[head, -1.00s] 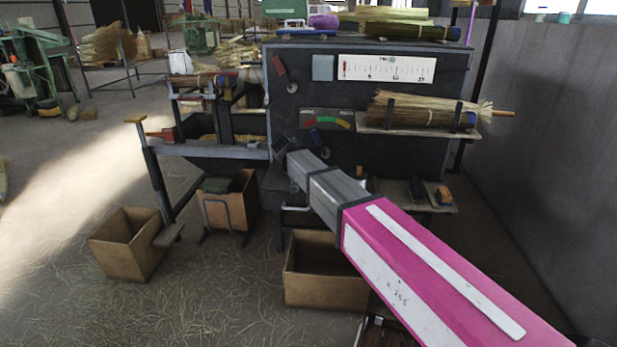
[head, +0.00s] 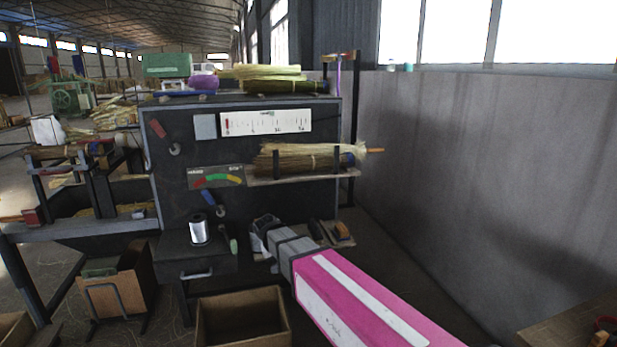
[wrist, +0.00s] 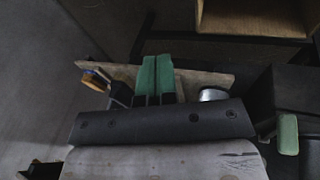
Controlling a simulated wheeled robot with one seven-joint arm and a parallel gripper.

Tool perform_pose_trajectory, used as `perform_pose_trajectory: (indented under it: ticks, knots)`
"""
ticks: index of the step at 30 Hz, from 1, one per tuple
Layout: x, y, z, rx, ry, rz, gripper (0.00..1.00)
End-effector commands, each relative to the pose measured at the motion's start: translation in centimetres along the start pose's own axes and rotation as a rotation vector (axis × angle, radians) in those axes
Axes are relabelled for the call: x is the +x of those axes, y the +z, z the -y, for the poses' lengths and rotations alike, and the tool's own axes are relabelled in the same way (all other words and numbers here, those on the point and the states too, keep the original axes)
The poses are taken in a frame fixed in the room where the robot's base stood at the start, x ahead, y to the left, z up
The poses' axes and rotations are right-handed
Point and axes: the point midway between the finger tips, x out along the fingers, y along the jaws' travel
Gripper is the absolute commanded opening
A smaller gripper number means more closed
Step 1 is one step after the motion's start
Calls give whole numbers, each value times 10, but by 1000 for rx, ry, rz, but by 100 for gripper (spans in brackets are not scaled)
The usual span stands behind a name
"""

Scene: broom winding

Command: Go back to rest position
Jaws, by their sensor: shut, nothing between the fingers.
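My gripper (wrist: 156,60) shows in the wrist view as two green fingers side by side, shut and empty. In the head view my pink and grey arm reaches in from the lower right. The gripper end (head: 263,226) is low in front of the dark winding station (head: 225,130), and its fingers are hard to make out there. A silver spool (head: 198,230) stands on the small dark table left of the gripper, apart from it. A straw broom bundle (head: 300,158) lies on the station's upper shelf.
A lower shelf (head: 338,235) with small tools is just right of my gripper. A cardboard box (head: 243,318) is on the floor below. A grey wall (head: 480,170) closes the right side. A wooden surface (head: 570,330) is at lower right.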

Motion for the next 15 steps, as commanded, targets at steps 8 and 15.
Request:
perform_pose_trajectory:
  ticks: [8, 15]
  knots:
    - [55, 69, -94, 71, -82, 112, 0]
    - [88, 132, -157, 142, -167, 183, 0]
